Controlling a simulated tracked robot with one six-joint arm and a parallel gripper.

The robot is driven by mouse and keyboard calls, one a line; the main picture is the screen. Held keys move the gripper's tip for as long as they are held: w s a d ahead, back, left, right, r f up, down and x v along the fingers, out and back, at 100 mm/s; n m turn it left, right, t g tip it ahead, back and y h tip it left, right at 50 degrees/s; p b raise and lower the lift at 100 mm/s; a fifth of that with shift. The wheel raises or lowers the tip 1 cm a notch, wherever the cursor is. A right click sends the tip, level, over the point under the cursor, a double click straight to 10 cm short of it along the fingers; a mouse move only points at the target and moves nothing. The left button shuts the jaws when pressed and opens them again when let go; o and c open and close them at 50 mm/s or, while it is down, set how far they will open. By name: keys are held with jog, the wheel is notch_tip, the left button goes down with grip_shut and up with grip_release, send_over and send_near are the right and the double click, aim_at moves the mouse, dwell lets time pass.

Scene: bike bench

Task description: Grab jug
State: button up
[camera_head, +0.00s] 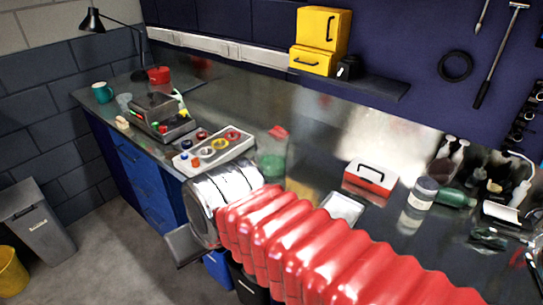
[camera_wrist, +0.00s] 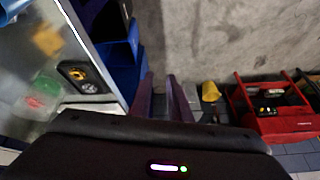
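A clear container (camera_head: 272,163) with green contents and a red top stands on the bench behind my arm's end; I take it for the jug, though I see no clear handle. A green and red blurred shape, likely the same thing, shows on the bench at the left of the wrist view (camera_wrist: 42,95). My gripper (camera_wrist: 160,76) has its two fingers apart with nothing between them. It hangs past the bench's front edge, over the floor, away from the container.
A tray of coloured round parts (camera_head: 214,151), a grey machine (camera_head: 163,118) and a red box (camera_head: 370,178) stand on the bench. Blue drawers (camera_head: 150,180) are below. In the wrist view, a red tool carrier (camera_wrist: 265,122) and a yellow bucket (camera_wrist: 210,91) are on the floor.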

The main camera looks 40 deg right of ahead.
jog(key=w+d+f+m+t+y, duration=0.1)
jog(key=w+d+f+m+y, duration=0.3)
jog(key=m, duration=0.6)
jog(key=w+d+r+m+t+y, duration=0.1)
jog(key=w+d+m, duration=0.55)
jog(key=m, duration=0.25)
jog(key=w+d+f+m+t+h, duration=0.1)
jog(key=d+m+t+h, duration=0.3)
jog(key=d+m, duration=1)
jog(key=d+t, duration=0.2)
jog(key=d, duration=0.6)
jog(key=shift+f+m, duration=0.3)
jog(key=shift+m, duration=0.1)
jog(key=shift+w, duration=0.1)
